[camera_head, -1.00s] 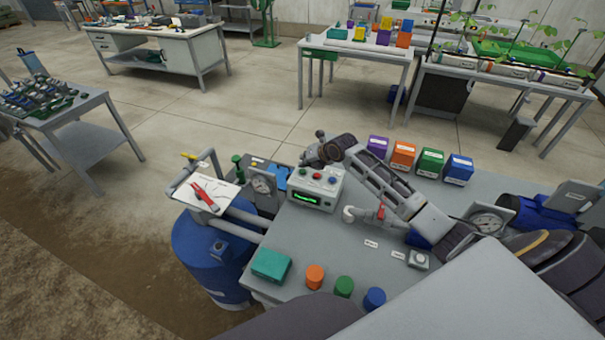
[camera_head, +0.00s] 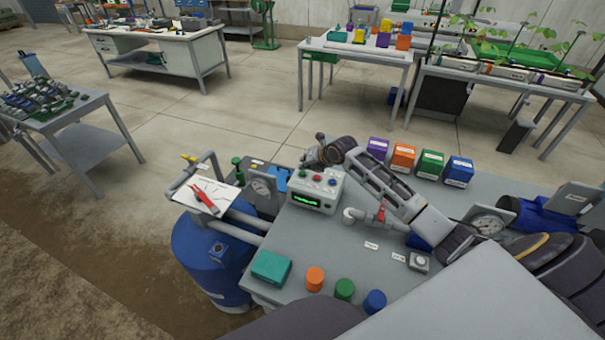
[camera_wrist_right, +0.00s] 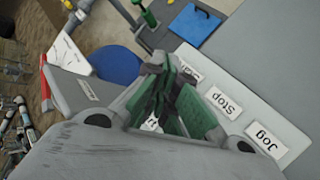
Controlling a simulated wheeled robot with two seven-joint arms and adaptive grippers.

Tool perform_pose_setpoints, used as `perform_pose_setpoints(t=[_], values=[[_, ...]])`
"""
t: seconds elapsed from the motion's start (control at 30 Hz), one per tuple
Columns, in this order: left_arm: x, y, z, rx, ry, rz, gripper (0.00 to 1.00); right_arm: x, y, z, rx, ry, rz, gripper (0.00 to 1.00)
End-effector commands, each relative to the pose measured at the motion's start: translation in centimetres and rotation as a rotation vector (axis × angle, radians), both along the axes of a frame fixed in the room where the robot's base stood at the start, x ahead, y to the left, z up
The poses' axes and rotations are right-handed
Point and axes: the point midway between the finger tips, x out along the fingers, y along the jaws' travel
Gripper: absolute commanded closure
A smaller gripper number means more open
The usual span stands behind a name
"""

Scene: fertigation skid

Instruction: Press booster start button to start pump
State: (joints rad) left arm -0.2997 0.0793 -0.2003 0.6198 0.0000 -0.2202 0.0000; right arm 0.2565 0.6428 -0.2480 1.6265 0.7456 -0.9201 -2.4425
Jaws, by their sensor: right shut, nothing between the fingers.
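The control box (camera_head: 317,200) is pale grey with a lit green display and stands at the back left of the grey bench. Small coloured buttons sit on its top, a red one (camera_head: 317,176) in the middle and a blue one (camera_head: 332,181) at the right. My right gripper (camera_head: 310,160) is shut and empty over the box's back left edge. In the right wrist view its green-padded fingers (camera_wrist_right: 160,92) are together beside the labels "Stop" (camera_wrist_right: 225,101) and "Jog" (camera_wrist_right: 266,140). They partly cover a third label and hide the buttons. I cannot tell whether the fingertips touch anything. My left gripper is out of view.
Purple, orange, green and blue boxes (camera_head: 403,158) stand behind my right arm. A pipe with a red-handled valve (camera_head: 381,214) and a gauge (camera_head: 487,223) are on the bench. A teal box (camera_head: 271,267) and coloured caps (camera_head: 345,288) line the front. A blue barrel (camera_head: 205,255) stands left.

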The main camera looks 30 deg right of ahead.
Motion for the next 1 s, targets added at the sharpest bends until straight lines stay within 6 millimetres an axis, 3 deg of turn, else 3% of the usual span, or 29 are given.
perform_pose_setpoints(t=[1.0], values=[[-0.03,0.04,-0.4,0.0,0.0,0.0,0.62,-0.01,-0.01,-0.85,0.0,0.0,0.0,1.0]])
